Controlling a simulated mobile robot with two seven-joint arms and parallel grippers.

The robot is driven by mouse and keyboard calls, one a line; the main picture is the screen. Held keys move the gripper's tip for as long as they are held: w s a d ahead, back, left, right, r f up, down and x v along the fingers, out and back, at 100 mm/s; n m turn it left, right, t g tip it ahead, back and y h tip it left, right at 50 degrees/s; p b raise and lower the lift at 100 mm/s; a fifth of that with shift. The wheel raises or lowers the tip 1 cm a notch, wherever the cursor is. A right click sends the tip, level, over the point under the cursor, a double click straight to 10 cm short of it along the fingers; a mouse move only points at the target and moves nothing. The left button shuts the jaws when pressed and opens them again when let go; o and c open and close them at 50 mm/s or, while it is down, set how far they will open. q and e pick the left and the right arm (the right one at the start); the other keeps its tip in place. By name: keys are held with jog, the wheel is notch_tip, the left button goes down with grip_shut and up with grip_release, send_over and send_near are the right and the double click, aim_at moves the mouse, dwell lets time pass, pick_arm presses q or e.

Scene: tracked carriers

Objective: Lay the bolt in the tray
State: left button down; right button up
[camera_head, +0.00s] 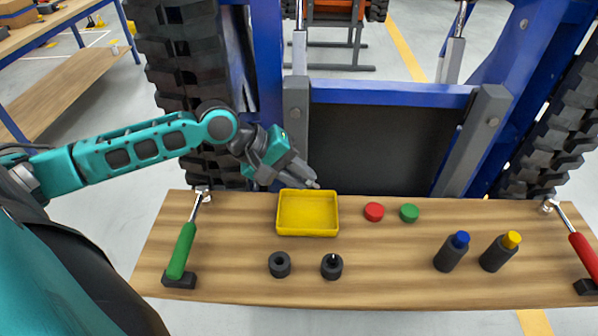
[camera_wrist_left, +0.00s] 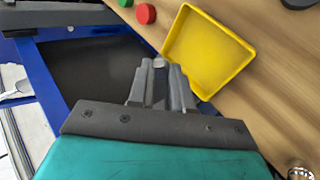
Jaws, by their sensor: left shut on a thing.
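The yellow tray (camera_head: 308,214) stands empty on the wooden bench; it also shows in the wrist view (camera_wrist_left: 208,52). My left gripper (camera_head: 312,178) is at the tray's far edge, above the bench, with its fingers pointing right. It is shut on a small grey piece (camera_wrist_left: 160,63), seemingly the bolt, of which only a bit shows between the fingertips (camera_wrist_left: 162,72). In the wrist view the fingertips are beside the tray's rim, not over its middle. The rest of the bolt is hidden by the fingers. My right gripper is not in view.
Red (camera_head: 373,211) and green (camera_head: 409,212) discs lie right of the tray. Two black round holders (camera_head: 279,264) (camera_head: 332,267) stand in front. Dark bottles with blue (camera_head: 451,253) and yellow (camera_head: 499,253) caps stand right. Green-handled (camera_head: 182,250) and red-handled (camera_head: 582,253) tools are at the ends.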

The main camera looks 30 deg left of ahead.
pick_arm(q)
jog(key=shift+f+b, duration=1.35)
jog(key=shift+f, duration=2.9)
jog(key=c, duration=1)
grip_release()
jog(key=shift+o, duration=0.2)
jog(key=p+v, duration=0.3)
jog(key=v, duration=1)
